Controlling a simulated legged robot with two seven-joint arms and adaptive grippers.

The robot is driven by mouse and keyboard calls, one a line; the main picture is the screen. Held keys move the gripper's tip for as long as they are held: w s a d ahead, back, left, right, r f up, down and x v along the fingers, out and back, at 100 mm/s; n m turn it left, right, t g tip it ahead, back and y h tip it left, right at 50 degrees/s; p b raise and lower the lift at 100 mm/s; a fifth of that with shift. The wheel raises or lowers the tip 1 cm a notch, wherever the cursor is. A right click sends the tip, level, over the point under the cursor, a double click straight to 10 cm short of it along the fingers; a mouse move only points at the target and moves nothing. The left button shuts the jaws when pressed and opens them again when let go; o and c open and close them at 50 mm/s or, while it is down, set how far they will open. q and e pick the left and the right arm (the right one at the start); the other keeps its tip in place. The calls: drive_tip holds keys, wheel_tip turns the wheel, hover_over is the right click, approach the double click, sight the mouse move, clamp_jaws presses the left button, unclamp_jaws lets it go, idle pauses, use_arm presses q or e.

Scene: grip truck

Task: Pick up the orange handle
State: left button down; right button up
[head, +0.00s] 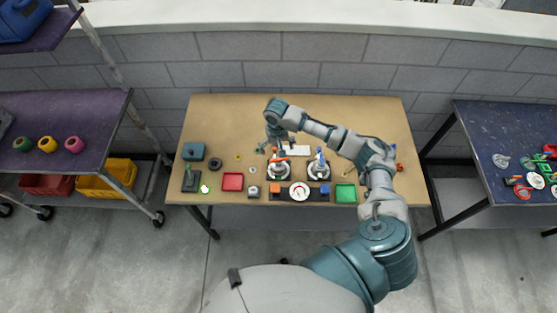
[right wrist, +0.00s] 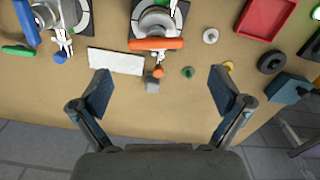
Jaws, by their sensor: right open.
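The orange handle (right wrist: 155,44) is a short bar on a grey-and-white clamp-like fixture in the right wrist view. In the head view the orange handle (head: 280,154) sits near the middle of the table, just below my right gripper (head: 275,145). My right gripper (right wrist: 160,88) is open and empty. Its fingers are spread wide, and the orange handle lies ahead of the gap, not between the fingertips. My arm partly hides this part of the table in the head view. My left gripper is not in view.
A similar fixture with a blue handle (right wrist: 27,22) stands beside it. A white block (right wrist: 116,61), a small grey cube (right wrist: 152,84) and small pegs lie near the gripper. A red tray (head: 232,182) and a green tray (head: 346,193) sit at the table's front.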

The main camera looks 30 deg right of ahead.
sight(279, 160)
drive_tip(key=f, duration=0.8)
drive_tip(key=shift+s+d+f+p, duration=0.2)
drive_tip(key=shift+d+p, duration=0.1)
drive_tip(key=shift+p, duration=0.05)
drive_tip(key=shift+c, duration=0.3)
drive_tip(key=c, duration=1.1)
